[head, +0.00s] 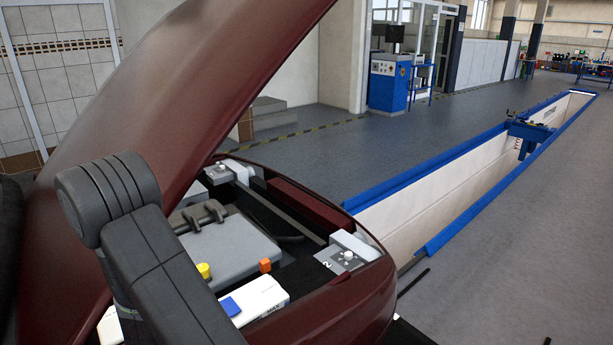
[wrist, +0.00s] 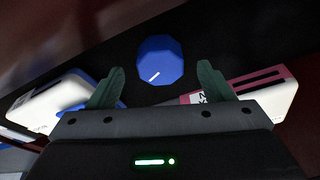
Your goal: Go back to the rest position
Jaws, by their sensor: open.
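My gripper (wrist: 160,74) shows in the wrist view with its two green fingers spread apart and nothing held between them. A blue faceted cap (wrist: 160,58) with a white mark lies beyond and between the fingertips; I cannot tell the exact gap to it. In the head view my dark grey arm reaches down over the open engine bay of a dark red car, and my gripper is hidden. The blue sliding jack (head: 531,131) spans the inspection pit at the far right, away from my arm.
The raised red hood (head: 215,75) slants close above and behind my arm. The engine bay holds a grey cover (head: 228,250), a yellow cap (head: 204,271), an orange cap (head: 265,265) and a white box (head: 265,298). The blue-edged pit (head: 440,190) lies right of the car.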

